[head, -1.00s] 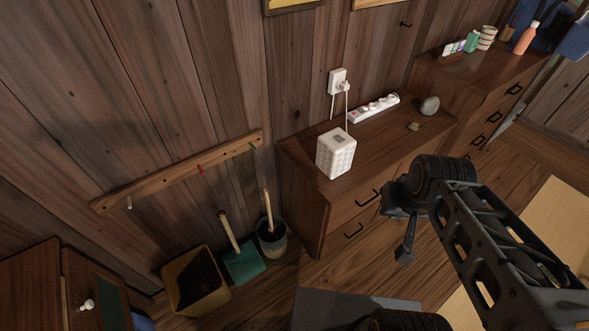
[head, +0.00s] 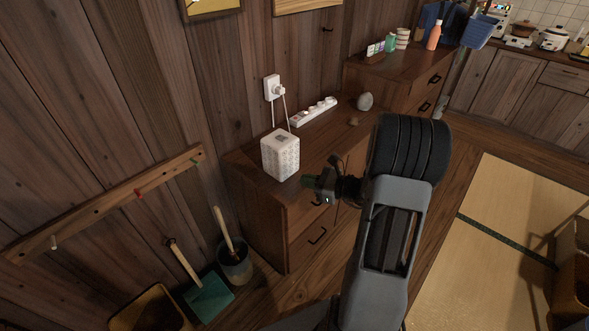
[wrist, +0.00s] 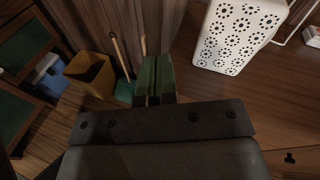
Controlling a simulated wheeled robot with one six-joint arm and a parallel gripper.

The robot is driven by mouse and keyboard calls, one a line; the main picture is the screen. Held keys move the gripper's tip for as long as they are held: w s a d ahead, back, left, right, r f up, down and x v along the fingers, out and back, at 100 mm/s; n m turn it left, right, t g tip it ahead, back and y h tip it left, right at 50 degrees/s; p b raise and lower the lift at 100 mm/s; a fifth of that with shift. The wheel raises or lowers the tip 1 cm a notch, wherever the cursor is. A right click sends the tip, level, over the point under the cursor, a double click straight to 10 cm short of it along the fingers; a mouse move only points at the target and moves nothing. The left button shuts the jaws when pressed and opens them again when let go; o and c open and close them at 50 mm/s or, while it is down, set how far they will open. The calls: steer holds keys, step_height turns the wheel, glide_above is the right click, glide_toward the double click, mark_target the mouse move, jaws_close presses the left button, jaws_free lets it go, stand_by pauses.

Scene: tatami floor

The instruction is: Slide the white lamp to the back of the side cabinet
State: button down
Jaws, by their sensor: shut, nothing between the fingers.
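The white lamp (head: 281,154) is a box with a pattern of small holes. It stands upright on the top of the side cabinet (head: 243,159), near its left end, with a cord rising to the wall outlet.
A white power strip (head: 314,111), a grey stone (head: 365,101) and a small brown stone (head: 353,121) lie along the cabinet top. The wooden wall and outlet (head: 272,88) are behind. A bucket (head: 235,262) and a dustpan (head: 208,298) stand on the floor to the left.

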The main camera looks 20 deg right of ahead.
steer(key=w+d+f+m+t+h, duration=0.1)
steer(key=d+f+m+t+h, duration=0.3)
steer(key=d, duration=0.3)
steer(key=m, duration=0.2)
glide_toward(290, 158)
steer(key=x, duration=0.7)
steer(key=shift+w+f, duration=0.15)
steer(key=shift+w, duration=0.05)
steer(key=shift+w, duration=0.1)
